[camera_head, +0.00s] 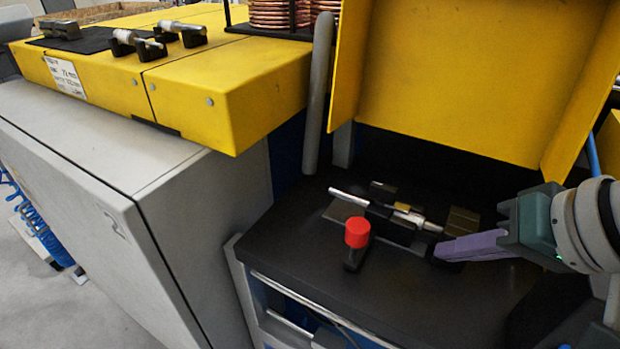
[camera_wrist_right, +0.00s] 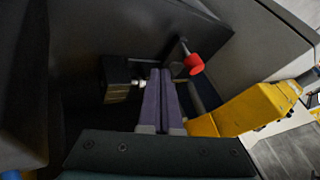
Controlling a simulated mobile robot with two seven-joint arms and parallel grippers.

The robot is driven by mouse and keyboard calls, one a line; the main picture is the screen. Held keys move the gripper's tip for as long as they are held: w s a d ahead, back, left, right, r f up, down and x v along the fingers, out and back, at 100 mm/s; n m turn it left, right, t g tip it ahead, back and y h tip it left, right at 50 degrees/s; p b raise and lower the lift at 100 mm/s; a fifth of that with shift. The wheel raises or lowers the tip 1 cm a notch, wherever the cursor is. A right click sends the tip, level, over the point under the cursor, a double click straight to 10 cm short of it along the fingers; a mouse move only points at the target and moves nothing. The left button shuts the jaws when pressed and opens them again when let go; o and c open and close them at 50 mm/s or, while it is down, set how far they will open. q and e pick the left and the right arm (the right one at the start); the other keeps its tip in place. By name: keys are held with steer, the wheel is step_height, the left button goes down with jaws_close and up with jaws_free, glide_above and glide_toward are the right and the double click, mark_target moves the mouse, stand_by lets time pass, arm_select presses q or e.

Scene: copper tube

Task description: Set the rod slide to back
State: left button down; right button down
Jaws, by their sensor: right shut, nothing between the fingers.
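The rod slide (camera_head: 388,212) is a small metal assembly with a silver rod on the black bench top, in the middle right of the head view. Its rod end and block (camera_wrist_right: 119,80) also show in the right wrist view, left of my fingers. A red knob (camera_head: 357,232) on a black base stands in front of it and shows upper right of my fingers in the wrist view (camera_wrist_right: 194,64). My left gripper is out of view.
A yellow guard (camera_head: 450,80) stands open behind the bench. A grey upright post (camera_head: 318,95) stands at its left. A yellow-topped grey cabinet (camera_head: 230,100) with several metal tools is at the left. The bench front left of the red knob is clear.

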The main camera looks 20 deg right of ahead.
stand_by(0.3)
steer(key=b, duration=0.2)
glide_toward(361, 255)
steer(key=d+f, duration=0.2)
steer(key=f, duration=0.1)
steer(key=shift+w+d+f, duration=0.1)
steer(key=shift+d+f, duration=0.15)
steer(key=shift+f, duration=0.1)
steer(key=w+a, duration=0.2)
steer(key=shift+w+a+f, duration=0.15)
steer(key=shift+a, duration=0.1)
steer(key=shift+w+a, duration=0.3)
steer(key=shift+a, duration=0.05)
